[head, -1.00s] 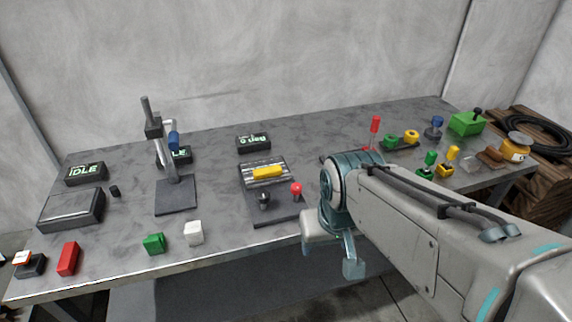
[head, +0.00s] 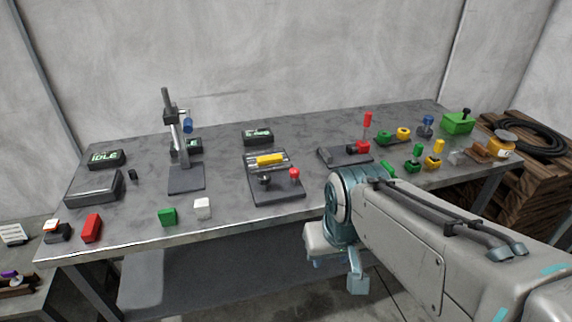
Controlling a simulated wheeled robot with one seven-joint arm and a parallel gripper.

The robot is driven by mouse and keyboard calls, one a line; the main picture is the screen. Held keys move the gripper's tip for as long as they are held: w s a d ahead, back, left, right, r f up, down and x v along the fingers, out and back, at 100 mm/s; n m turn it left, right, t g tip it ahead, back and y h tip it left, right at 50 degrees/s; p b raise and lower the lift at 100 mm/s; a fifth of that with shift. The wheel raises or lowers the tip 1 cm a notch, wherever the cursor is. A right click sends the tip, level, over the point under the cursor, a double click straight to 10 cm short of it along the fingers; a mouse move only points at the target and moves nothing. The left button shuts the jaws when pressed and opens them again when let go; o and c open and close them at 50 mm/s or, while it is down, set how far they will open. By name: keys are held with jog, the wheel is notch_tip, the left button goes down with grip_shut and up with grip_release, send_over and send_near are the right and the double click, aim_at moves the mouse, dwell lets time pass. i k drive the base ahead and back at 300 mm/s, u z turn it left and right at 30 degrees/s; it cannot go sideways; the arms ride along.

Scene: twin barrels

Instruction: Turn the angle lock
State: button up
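No part in view is labelled as the angle lock, so I cannot tell which one it is. A dark fixture (head: 280,190) near the middle of the bench holds a yellow cylinder (head: 269,160) on a ribbed bed, with a black knob (head: 265,180) and a red ball handle (head: 294,173). Right of it, a grey fixture (head: 333,155) carries a red upright handle (head: 368,119). A stand with a post (head: 167,102) and blue grip (head: 188,125) is on the left. My gripper (head: 345,272) hangs in front of the bench edge, apart from these fixtures; its fingers are unclear.
The grey bench (head: 225,170) also bears a black box (head: 95,188), a red block (head: 92,228), a green block (head: 167,217) and a white block (head: 202,208). Several small coloured parts and a green box (head: 458,122) crowd the right end. A wooden crate (head: 520,150) stands beyond.

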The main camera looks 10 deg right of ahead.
aim_at(294, 173)
jog(key=z, duration=0.1)
jog(key=k, duration=0.1)
jog(key=u, duration=0.95)
jog(key=i, duration=0.75)
jog(key=z, duration=1.25)
